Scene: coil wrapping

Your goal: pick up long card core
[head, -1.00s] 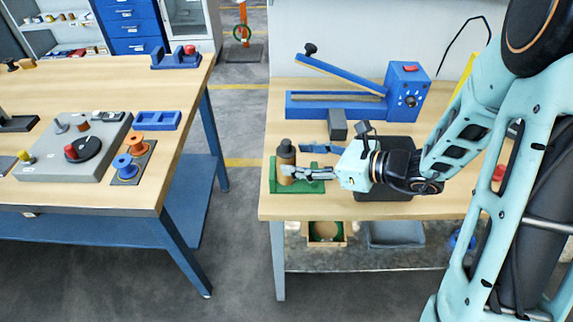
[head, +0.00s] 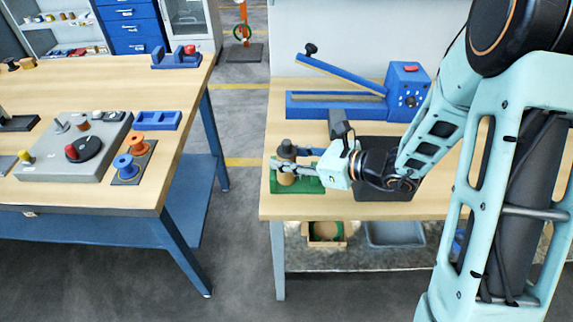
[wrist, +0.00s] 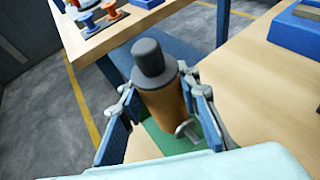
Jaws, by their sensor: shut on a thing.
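The long card core is a brown upright cylinder (head: 286,179) with a dark grey capped top. It stands at the green base (head: 312,186) near the left end of the right bench. In the wrist view the brown core (wrist: 166,104) sits between the two blue finger pads, under its grey cap (wrist: 151,62). My gripper (head: 287,168) reaches in from the right and is shut on the core, one finger on each side. The core's lower end is partly hidden, so I cannot tell whether it is clear of the base.
A blue sealer with a raised arm (head: 350,98) stands at the back of the bench. A dark mat (head: 370,190) lies beneath my wrist. The left bench (head: 60,190) holds a grey turntable unit (head: 50,165) and spools, across an open floor gap.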

